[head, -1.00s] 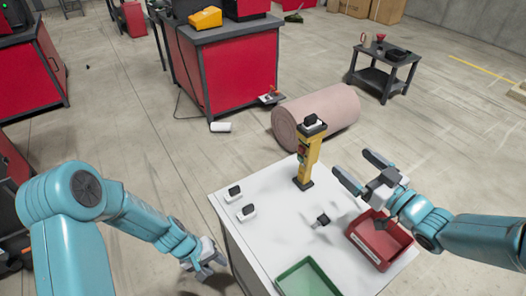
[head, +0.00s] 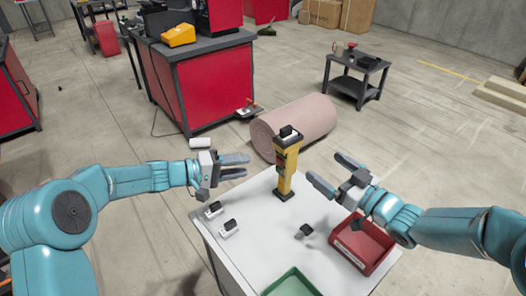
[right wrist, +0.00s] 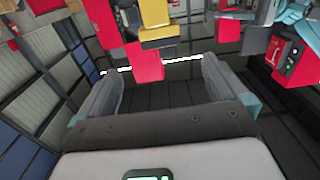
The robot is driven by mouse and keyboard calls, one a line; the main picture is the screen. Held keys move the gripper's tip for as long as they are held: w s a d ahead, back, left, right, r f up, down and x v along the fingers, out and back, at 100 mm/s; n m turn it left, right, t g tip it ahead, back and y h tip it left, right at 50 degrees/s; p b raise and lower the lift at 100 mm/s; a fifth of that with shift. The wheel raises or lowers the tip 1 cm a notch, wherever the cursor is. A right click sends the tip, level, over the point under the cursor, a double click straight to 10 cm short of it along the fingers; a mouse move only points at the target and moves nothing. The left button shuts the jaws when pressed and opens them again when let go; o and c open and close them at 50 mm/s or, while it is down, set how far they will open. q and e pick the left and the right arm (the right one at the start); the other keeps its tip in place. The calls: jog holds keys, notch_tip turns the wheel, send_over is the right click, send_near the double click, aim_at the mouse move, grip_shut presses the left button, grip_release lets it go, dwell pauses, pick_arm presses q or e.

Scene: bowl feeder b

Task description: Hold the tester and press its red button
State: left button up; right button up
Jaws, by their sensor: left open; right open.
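The yellow tester (head: 288,172) stands upright on a dark base near the far edge of the white table, with a white-and-black part (head: 289,132) at its top. A small reddish patch on its left side is too small to identify surely as the button. My left gripper (head: 247,166) is open and empty, left of the tester and apart from it, its fingers pointing right toward it. My right gripper (head: 325,166) is open and empty, right of the tester and apart from it, its fingers pointing toward it. Its fingers (right wrist: 157,88) frame empty space in the right wrist view.
On the white table (head: 265,240) lie two white-and-black parts (head: 213,209) at the left and a dark part (head: 306,230) in the middle. A red bin (head: 375,262) stands at the right, a green tray (head: 292,284) at the front. A pink roll (head: 310,120) lies behind.

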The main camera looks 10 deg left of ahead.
aim_at(294, 144)
jog(key=x, duration=1.4)
jog(key=shift+w+a, duration=0.1)
jog(key=shift+a, duration=0.1)
jog(key=shift+w+a+f, duration=0.1)
jog(key=shift+w+a, duration=0.05)
jog(key=shift+w, duration=0.15)
jog(key=c, duration=1.3)
pick_arm(q)
grip_shut()
pick_arm(e)
jog(key=shift+c, duration=0.5)
pick_arm(q)
jog(key=shift+f, duration=0.15)
